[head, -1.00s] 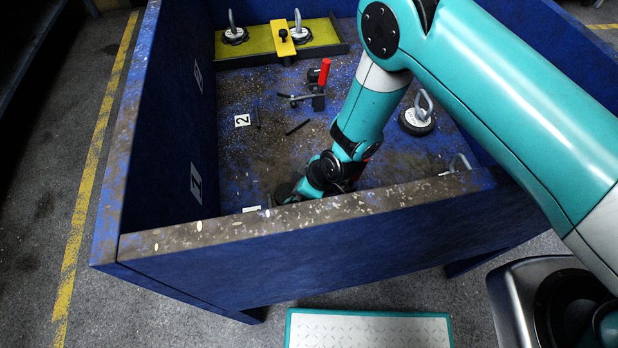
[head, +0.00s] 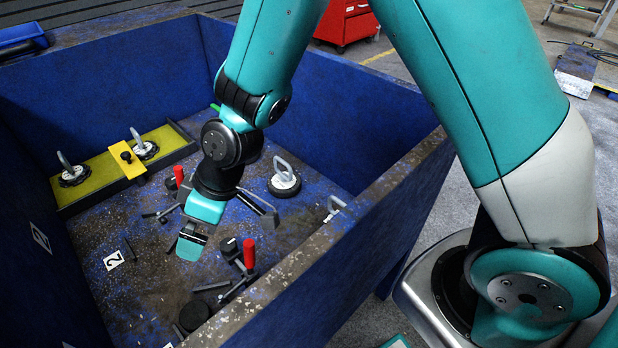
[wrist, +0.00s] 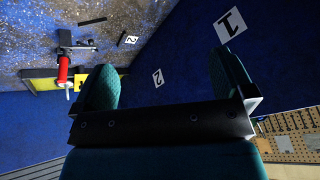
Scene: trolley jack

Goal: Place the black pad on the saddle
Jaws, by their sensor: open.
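My gripper (head: 194,240) is open above the floor of the blue box in the head view, pointing down and tilted. Its two teal fingers stand apart with nothing between them in the wrist view (wrist: 165,88). A black round disc (head: 193,316), which looks like the black pad, lies on the box floor near the front wall, nearer the camera than my gripper and apart from it. A smaller black round part (head: 229,247) is beside a red-handled clamp (head: 249,254). I cannot tell for sure which part is the saddle.
Blue walls (head: 330,130) enclose the work area. A yellow-green tray (head: 95,185) with two ring-handled discs and a yellow block (head: 127,159) is at the left. Another ring-handled disc (head: 284,184) stands right of my gripper. A number 2 card (head: 114,261) lies on the floor.

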